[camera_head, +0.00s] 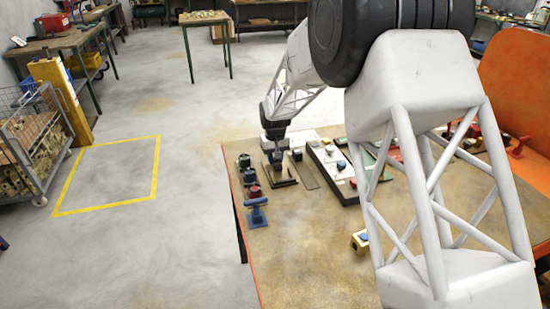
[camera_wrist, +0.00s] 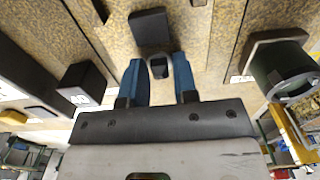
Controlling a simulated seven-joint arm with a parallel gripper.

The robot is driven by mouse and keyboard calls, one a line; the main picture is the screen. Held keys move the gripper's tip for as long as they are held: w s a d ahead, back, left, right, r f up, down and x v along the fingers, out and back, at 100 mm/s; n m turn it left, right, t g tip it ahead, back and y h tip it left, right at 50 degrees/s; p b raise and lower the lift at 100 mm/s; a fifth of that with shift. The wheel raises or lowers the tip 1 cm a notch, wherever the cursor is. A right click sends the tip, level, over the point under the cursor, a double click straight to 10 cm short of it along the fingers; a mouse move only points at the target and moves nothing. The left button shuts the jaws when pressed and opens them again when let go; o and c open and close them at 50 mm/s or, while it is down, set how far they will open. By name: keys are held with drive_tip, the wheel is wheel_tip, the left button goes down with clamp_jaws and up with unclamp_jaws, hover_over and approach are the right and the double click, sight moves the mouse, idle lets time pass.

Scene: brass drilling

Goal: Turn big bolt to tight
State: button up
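My gripper (camera_wrist: 157,62) shows in the wrist view with two blue fingers apart. A small dark block-like piece, possibly the bolt's head (camera_wrist: 159,70), sits between the fingertips. A narrow gap seems to show beside it, and I see no clear contact. In the head view my gripper (camera_head: 278,158) points down over a dark base plate (camera_head: 284,183) near the far left part of the bench. The bolt is hidden or too small to make out there. I cannot read which size this bolt is.
In the wrist view a black block (camera_wrist: 83,84) stands left and a dark green-black cylinder (camera_wrist: 284,72) right; another dark block (camera_wrist: 150,27) is above.

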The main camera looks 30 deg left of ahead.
drive_tip(key=shift+c, duration=0.5)
drive_tip(key=shift+m, duration=2.2)
drive_tip(key=o, duration=0.9)
drive_tip(key=shift+o, duration=0.2)
drive_tip(key=shift+r, duration=0.15)
drive_tip(key=shift+r, duration=3.8)
